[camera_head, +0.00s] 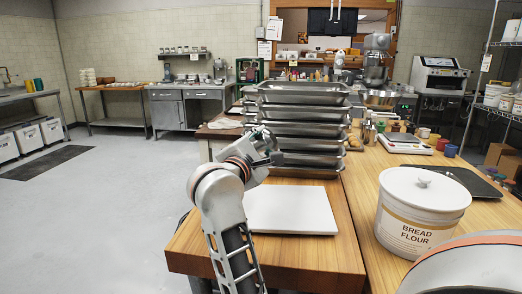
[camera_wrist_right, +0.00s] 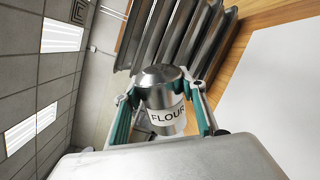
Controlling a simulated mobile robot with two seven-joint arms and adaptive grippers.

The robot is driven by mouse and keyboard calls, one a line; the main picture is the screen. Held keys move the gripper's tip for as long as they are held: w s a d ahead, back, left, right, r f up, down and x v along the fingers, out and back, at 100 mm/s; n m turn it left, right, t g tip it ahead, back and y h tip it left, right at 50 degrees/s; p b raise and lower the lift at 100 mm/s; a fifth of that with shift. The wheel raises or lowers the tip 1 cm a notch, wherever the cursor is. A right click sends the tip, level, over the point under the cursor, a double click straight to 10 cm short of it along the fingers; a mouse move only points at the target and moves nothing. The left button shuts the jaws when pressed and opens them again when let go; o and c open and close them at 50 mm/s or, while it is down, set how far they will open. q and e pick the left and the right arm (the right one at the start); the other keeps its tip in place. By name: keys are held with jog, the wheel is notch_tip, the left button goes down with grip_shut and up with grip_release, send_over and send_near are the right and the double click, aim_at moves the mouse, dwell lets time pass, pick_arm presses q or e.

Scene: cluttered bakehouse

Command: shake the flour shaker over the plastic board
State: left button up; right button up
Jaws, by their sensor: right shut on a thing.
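The flour shaker (camera_wrist_right: 163,100) is a small metal can with a domed top and a white FLOUR label. In the wrist view my right gripper (camera_wrist_right: 164,92) is shut on it, with a teal finger on each side. The ceiling is at that picture's left, so the shaker looks tipped well onto its side. In the head view my right gripper (camera_head: 267,150) is above the far left part of the board; the shaker is hard to make out there. The white plastic board (camera_head: 291,210) lies flat on the wooden bench and also shows in the wrist view (camera_wrist_right: 289,90). My left gripper is out of view.
A stack of metal trays (camera_head: 300,129) stands right behind the board. A white bread flour bin (camera_head: 422,213) is on the right counter, with a scale (camera_head: 404,144) behind it. The wooden bench (camera_head: 265,250) is bare in front of the board.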

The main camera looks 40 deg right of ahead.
aim_at(264, 154)
jog(key=f+m+b, duration=0.2)
jog(key=f, duration=0.1)
jog(key=shift+w, duration=0.2)
notch_tip(264, 154, down, 7)
jog(key=m+b, duration=1)
jog(key=shift+m, duration=0.4)
jog(key=shift+s+r+m+b, duration=0.15)
jog(key=shift+m+b, duration=0.15)
jog(key=shift+b, duration=0.05)
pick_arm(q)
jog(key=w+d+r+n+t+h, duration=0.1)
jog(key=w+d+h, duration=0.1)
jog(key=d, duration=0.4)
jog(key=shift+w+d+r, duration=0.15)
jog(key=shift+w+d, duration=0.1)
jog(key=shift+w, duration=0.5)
